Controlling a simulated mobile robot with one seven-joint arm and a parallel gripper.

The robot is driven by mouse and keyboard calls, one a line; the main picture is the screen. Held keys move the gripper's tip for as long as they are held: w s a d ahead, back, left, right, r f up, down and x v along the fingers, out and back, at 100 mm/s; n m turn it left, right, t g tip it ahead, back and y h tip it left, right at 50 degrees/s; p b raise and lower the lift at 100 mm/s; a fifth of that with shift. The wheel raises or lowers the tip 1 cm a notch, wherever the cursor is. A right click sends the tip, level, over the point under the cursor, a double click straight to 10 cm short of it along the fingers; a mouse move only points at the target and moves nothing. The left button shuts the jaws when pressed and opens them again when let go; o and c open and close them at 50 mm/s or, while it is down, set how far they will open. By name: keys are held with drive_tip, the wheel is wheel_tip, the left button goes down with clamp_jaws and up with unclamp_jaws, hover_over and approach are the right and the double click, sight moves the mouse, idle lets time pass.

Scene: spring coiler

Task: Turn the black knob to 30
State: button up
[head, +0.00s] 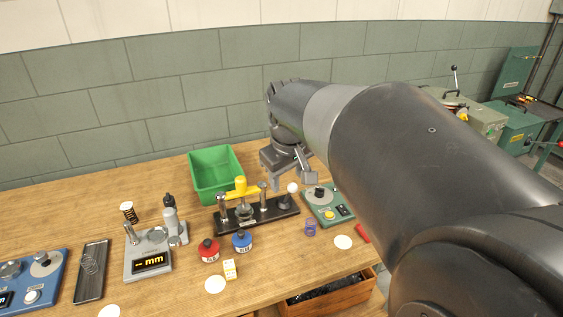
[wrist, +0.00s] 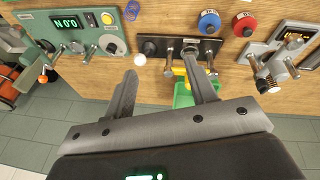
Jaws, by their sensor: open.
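A green control box (head: 326,206) stands on the bench right of centre in the head view. A dark knob (head: 319,191) sits on its grey dial disc, beside a yellow button and a small display. The box (wrist: 76,34) is at the upper left of the wrist view, its display reading about "N 0'0"; no dial number is readable. A second black knob (head: 284,201) is on the right end of the black spring fixture, also seen in the wrist view (wrist: 150,48). My gripper (head: 291,181) is open and empty above the fixture's right end; its fingers (wrist: 160,66) are apart.
The black fixture (head: 238,222) carries upright metal posts and a yellow lever (head: 240,186). A white ball (head: 292,187) is near my fingers. A green bin (head: 214,171) stands behind. Red (head: 209,250) and blue (head: 241,241) pots are in front. A purple spring (head: 310,227) lies near the control box.

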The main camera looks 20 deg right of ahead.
drive_tip(key=w+d+f+n+g, duration=0.2)
drive_tip(key=w+d+f, duration=0.3)
drive_tip(key=w+d, duration=0.5)
drive_tip(key=n+g, duration=0.1)
drive_tip(key=n, duration=0.1)
approach(320, 188)
drive_tip(key=shift+y, duration=0.4)
drive_tip(key=f, duration=0.6)
drive_tip(key=d+f, duration=0.1)
drive_tip(key=f, duration=0.2)
drive_tip(key=shift+w+f, duration=0.15)
drive_tip(key=shift+f, duration=0.2)
drive_tip(key=c, duration=1)
